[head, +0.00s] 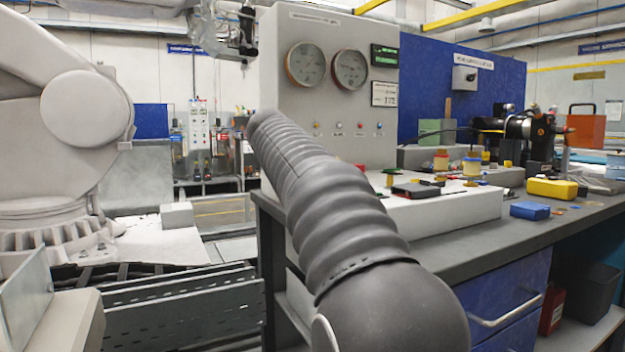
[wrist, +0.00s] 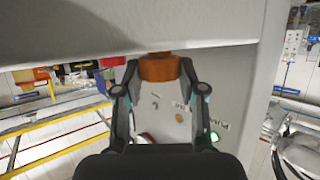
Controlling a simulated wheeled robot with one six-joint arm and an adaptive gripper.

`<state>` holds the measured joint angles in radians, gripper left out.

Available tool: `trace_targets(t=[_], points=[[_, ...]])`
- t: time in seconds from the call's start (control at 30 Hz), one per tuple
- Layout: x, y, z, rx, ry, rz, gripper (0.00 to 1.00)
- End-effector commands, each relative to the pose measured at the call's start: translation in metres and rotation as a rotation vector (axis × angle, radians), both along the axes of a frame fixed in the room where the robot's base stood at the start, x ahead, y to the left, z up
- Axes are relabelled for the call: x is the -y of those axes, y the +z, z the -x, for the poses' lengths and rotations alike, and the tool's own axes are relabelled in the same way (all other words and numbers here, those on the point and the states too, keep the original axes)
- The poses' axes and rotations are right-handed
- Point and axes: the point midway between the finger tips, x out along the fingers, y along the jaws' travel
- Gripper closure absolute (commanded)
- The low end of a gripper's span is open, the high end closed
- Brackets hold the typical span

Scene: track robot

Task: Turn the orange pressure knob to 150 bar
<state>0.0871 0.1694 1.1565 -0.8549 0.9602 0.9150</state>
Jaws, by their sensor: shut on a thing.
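In the wrist view the orange pressure knob (wrist: 160,68) sits at the top middle, on a grey panel. My gripper (wrist: 158,72) has its two dark fingers on either side of the knob and is shut on it. No pointer or bar scale on the knob can be read. In the head view a grey cabinet (head: 285,105) carries two round dial gauges, a left one (head: 305,63) and a right one (head: 350,69). Their needles are too small to read. My dark ribbed arm crosses the middle of the head view; the knob and gripper cannot be seen there.
A green-lit display (head: 384,55) and a white placard (head: 384,94) are right of the gauges, with small coloured buttons below. The workbench (head: 480,240) holds a blue box (head: 530,210), a yellow case (head: 552,188) and small parts. A large white robot arm (head: 85,110) stands at left.

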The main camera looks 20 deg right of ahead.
Motion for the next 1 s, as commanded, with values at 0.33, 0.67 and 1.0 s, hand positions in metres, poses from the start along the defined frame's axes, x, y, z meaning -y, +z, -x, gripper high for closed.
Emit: trace_targets(t=[0.33,0.67,1.0], points=[[0.0007,0.0001,0.0006,0.000,0.077,0.000,0.94],[0.0006,0.0003,0.0005,-0.001,0.075,0.001,0.34],[-0.0033,0.0030,0.0043,0.001,0.076,0.001,0.34]])
